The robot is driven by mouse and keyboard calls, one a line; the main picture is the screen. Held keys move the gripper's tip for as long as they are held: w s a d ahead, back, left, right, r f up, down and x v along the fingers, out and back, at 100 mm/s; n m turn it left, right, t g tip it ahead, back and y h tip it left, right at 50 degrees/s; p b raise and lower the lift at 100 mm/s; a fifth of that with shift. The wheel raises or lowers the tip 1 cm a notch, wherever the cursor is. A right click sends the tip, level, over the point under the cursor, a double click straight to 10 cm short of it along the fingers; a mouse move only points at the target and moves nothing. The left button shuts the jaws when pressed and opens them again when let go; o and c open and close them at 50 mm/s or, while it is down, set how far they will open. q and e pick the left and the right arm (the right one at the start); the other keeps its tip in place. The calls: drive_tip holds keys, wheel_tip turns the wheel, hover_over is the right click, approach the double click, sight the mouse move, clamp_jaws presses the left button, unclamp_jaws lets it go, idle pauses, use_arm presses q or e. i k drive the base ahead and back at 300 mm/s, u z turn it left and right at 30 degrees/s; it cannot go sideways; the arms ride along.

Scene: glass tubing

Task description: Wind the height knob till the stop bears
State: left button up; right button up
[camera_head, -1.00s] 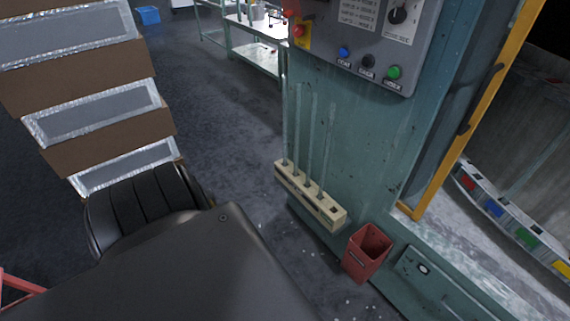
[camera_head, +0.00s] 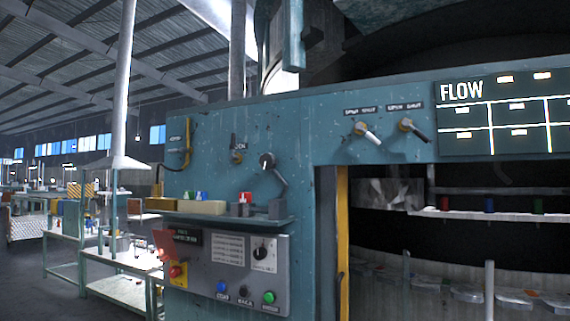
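No knob in the head view carries a label I can read as height. A dark crank-like knob (camera_head: 267,161) with an angled arm sits on the front of the blue-green machine (camera_head: 310,130). Two levers, one with a pale grip (camera_head: 368,136) and one with a dark grip (camera_head: 415,130), sit to the upper right under small labels. A black rotary knob (camera_head: 260,252) is on the grey control panel (camera_head: 225,268). I cannot make out a stop. Neither gripper is in view.
A shelf (camera_head: 215,217) holding small blocks juts out above the panel. A red-and-yellow switch (camera_head: 177,271) and blue, black and green buttons are on the panel. A lit FLOW board (camera_head: 500,115) is at right, above a dark opening. Benches (camera_head: 120,285) stand at left.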

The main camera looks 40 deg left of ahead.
sight(267, 162)
drive_tip(key=z, duration=0.4)
drive_tip(key=k, duration=0.9)
drive_tip(key=z, duration=0.6)
drive_tip(key=i, duration=1.7)
drive_tip(key=u, duration=1.3)
drive_tip(key=i, duration=0.5)
drive_tip(key=u, duration=0.6)
